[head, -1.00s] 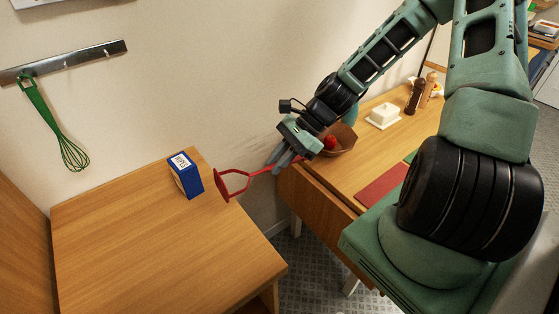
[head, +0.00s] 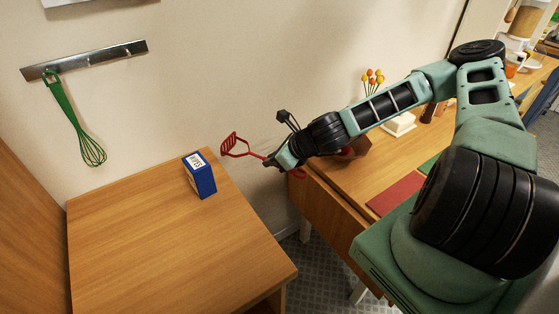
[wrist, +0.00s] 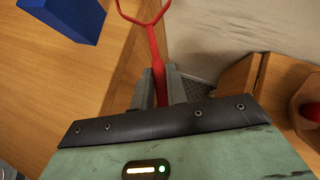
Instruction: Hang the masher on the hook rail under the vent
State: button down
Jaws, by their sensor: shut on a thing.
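The red masher (head: 235,146) is held in my gripper (head: 270,161), which is shut on its handle. Its head points left and up, in the air beyond the back right corner of the near wooden counter. In the wrist view the masher's red shaft (wrist: 157,60) runs up from between the fingers (wrist: 160,88), and its head is cut off by the top edge. The metal hook rail (head: 85,60) is on the wall at upper left. A green whisk (head: 75,120) hangs from its left end. Free hooks show to the right of it. No vent is clearly in view.
A blue box (head: 200,176) stands on the wooden counter (head: 160,240) near its back right corner, left of my gripper; it also shows in the wrist view (wrist: 68,15). A second wooden table (head: 345,205) with a red mat (head: 396,193) is at right. The counter is otherwise clear.

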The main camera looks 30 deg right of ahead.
aim_at(265, 158)
jog(key=w+f+m+h, duration=0.1)
jog(key=w+m+h, duration=0.1)
jog(key=w+f+m+h, duration=0.1)
jog(key=w+m, duration=0.1)
jog(key=shift+f+m+t+h, duration=0.2)
jog(key=shift+m+t+h, duration=0.2)
jog(key=shift+a+f, duration=0.1)
